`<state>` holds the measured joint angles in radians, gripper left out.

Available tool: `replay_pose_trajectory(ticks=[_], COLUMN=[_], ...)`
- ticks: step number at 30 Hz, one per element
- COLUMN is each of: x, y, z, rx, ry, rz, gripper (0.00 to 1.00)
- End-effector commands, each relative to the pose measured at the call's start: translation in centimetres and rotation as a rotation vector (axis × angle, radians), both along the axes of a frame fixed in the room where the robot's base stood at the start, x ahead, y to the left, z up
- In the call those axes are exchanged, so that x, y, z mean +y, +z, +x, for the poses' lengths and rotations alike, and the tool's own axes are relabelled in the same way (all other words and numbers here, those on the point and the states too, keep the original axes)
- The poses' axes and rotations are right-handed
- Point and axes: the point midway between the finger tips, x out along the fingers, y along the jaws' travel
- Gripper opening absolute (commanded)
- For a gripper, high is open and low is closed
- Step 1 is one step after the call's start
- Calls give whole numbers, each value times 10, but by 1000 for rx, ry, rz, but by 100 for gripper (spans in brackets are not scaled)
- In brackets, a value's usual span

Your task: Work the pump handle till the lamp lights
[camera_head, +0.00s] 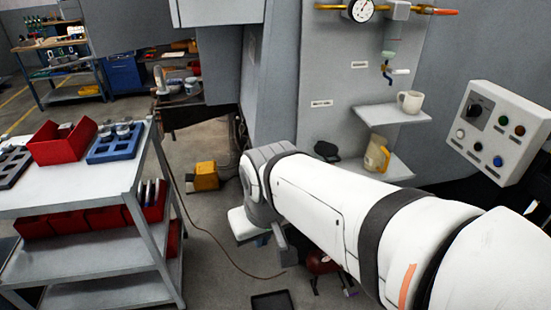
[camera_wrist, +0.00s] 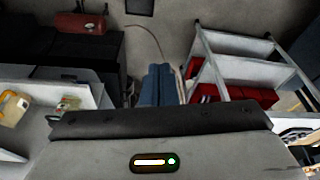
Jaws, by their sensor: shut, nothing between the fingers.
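My gripper (camera_head: 263,240) points down at the end of my white arm, left of the grey wall panel in the head view. In the wrist view its blue fingers (camera_wrist: 161,84) are together with nothing between them. A control box (camera_head: 500,130) on the right has a black knob, several coloured buttons or lamps and a small dark green one (camera_head: 519,130); I cannot tell which is the task's lamp, and none clearly glows. I cannot make out a pump handle. A red rounded body (camera_head: 320,264) on the floor is partly hidden by my arm.
A grey cart (camera_head: 95,185) with red and blue bins stands left. Wall shelves hold a mug (camera_head: 410,101) and yellow jug (camera_head: 376,155). A yellow box (camera_head: 205,176) and cable (camera_head: 225,250) lie on the floor. A dark tray (camera_head: 272,301) lies at the front. Floor between is open.

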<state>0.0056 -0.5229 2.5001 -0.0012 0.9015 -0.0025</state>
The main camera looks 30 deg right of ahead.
Motion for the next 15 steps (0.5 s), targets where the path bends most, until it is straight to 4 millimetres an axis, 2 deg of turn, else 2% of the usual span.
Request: replay_pose_trajectory(ticks=[5,8,11,15], x=[1,9,14,9], y=[-4,-17,-37,-61], z=[5,29,74,161], rx=[-13,-75,-203,-460], ry=[4,19,32,20], rz=[5,25,53,65], gripper=[0,0,0,0])
